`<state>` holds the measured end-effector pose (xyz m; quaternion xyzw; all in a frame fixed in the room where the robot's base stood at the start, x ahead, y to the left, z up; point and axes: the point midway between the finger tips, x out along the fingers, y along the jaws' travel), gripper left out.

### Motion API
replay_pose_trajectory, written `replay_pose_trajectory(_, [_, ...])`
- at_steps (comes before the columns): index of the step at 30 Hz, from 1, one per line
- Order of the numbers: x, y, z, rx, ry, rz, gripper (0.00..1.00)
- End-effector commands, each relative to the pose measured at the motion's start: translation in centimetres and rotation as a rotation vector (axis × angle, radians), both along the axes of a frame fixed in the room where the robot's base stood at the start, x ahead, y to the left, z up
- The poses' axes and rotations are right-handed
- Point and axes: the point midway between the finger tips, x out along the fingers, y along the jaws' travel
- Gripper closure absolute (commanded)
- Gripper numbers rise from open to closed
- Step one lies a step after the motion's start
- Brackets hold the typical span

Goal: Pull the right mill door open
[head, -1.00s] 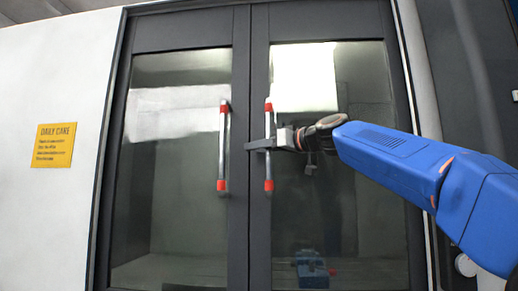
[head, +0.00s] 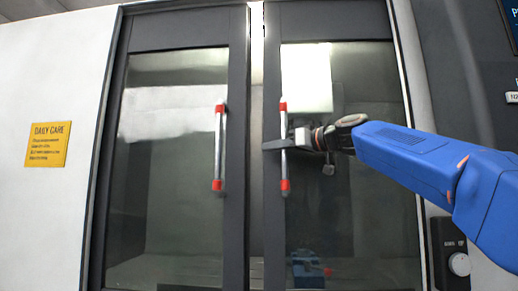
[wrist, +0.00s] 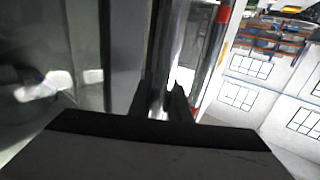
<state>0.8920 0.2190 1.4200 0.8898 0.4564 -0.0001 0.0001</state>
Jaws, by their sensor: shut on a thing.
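The right mill door (head: 350,220) has a dark frame and a large window. Its vertical silver handle with red ends (head: 284,158) stands near the door's left edge. My gripper (head: 278,145) is shut on this handle at about its middle. In the wrist view the silver handle (wrist: 180,50) runs between my gripper's dark fingertips (wrist: 165,98). A narrow gap (head: 256,130) shows between the right door and the left mill door (head: 170,220), so the right door stands slightly ajar.
The left door has a similar handle (head: 219,150) and looks closed. A yellow sign (head: 48,145) is on the white panel at left. A dark control panel with a round knob (head: 458,264) is at lower right, below my blue arm.

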Motion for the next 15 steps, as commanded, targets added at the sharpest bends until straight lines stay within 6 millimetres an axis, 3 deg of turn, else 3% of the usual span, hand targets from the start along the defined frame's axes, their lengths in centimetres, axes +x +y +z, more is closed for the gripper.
replay_pose_trajectory(3, [0.0, -3.6, 0.0, -0.001, 0.001, -0.008, 1.0])
replay_pose_trajectory(15, [-0.4, -14.2, 0.0, -0.001, 0.001, -0.007, 1.0])
